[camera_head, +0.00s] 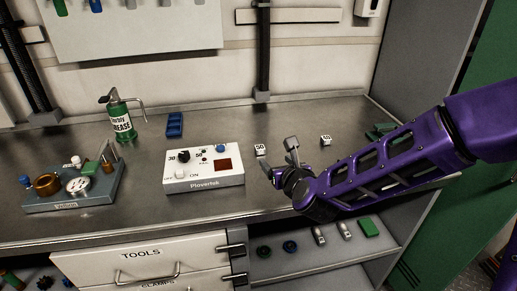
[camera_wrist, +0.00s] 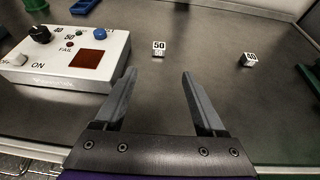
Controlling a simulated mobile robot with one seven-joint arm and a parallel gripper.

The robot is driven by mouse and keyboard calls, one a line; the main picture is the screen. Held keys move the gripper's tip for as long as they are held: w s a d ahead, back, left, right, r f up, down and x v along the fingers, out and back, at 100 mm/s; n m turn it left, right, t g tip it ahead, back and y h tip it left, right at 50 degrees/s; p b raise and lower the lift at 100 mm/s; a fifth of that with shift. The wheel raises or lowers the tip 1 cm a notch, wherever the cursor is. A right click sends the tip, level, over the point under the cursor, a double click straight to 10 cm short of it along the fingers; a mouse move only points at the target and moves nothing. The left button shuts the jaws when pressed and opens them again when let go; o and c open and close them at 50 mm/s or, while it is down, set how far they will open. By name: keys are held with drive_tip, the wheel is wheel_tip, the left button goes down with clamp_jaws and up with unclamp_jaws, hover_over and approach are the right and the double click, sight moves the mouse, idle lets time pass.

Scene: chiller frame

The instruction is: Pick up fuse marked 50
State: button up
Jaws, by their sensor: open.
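The fuse marked 50 (camera_wrist: 158,48) is a small white block with black digits, standing on the metal bench. In the wrist view it is beyond my gripper (camera_wrist: 156,84), roughly in line with the gap between the fingertips. In the head view the same fuse (camera_head: 260,149) stands just right of the white tester box. My gripper (camera_head: 279,158) is open and empty, with bench surface showing between its fingers. A second small white block (camera_wrist: 249,59) stands farther right; its mark looks like 60 but is hard to read. It also shows in the head view (camera_head: 326,140).
The white tester box (camera_head: 204,179) with knobs stands left of my gripper. A blue tray (camera_head: 175,124), a green grease can (camera_head: 121,119) and a grey holder with parts (camera_head: 72,196) are farther left. Green items (camera_head: 381,130) lie at the right. Bench around the fuses is clear.

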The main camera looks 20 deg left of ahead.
approach(260, 148)
drive_tip(key=x, duration=0.3)
drive_tip(key=shift+w+b, duration=0.35)
drive_tip(key=x, duration=0.5)
drive_tip(key=shift+a+f, duration=0.15)
clamp_jaws()
